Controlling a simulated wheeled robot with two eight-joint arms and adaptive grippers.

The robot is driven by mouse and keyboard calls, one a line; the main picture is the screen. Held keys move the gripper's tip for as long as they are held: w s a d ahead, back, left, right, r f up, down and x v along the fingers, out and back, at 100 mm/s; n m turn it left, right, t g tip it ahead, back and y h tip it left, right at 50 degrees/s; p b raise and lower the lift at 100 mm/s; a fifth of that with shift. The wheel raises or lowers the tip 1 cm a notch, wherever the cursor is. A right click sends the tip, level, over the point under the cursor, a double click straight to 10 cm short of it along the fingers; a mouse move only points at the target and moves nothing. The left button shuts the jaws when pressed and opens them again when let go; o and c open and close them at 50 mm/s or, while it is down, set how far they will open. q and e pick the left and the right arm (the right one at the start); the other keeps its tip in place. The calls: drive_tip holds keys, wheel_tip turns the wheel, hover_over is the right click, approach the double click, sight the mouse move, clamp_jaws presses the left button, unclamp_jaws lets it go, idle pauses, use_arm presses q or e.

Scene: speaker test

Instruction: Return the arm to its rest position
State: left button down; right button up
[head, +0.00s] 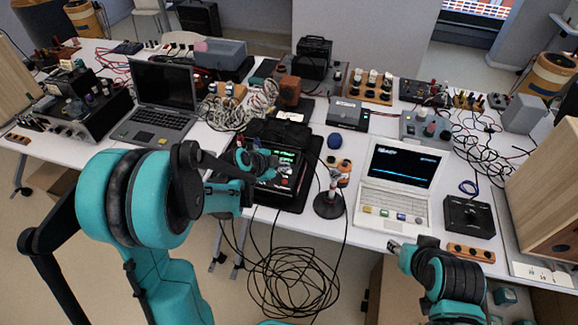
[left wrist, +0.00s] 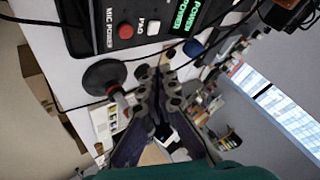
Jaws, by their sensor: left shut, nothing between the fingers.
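My left arm comes in from the left in the head view, with a large teal joint in front. My left gripper (head: 268,164) is over the black device with a green display (head: 286,178) near the table's front edge. In the left wrist view its dark fingers (left wrist: 161,82) are shut with nothing between them. My right gripper (head: 398,247) is low at the right, in front of the table edge by the white laptop (head: 393,194). Its fingers are too small to tell open from shut.
A microphone stand with a round black base (head: 329,204) stands close to the left gripper. It also shows in the left wrist view (left wrist: 104,78). A dark laptop (head: 160,100), cable bundles and several devices crowd the table. Black cables (head: 293,280) hang to the floor in front.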

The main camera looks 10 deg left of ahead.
use_arm(q)
drive_tip(key=s+r+n+y, duration=0.1)
drive_tip(key=s+r+n, duration=0.2)
drive_tip(key=s, duration=0.5)
drive_tip(key=s+r+n+y, duration=0.1)
drive_tip(key=s+r+n, duration=0.2)
drive_tip(key=s+n, duration=0.3)
drive_tip(key=s+r+n+g+y, duration=0.1)
drive_tip(key=s+n, duration=0.4)
drive_tip(key=s, duration=0.5)
wheel_tip(320, 180, up, 2)
drive_tip(key=shift+a+y, duration=0.15)
drive_tip(key=shift+y, duration=0.35)
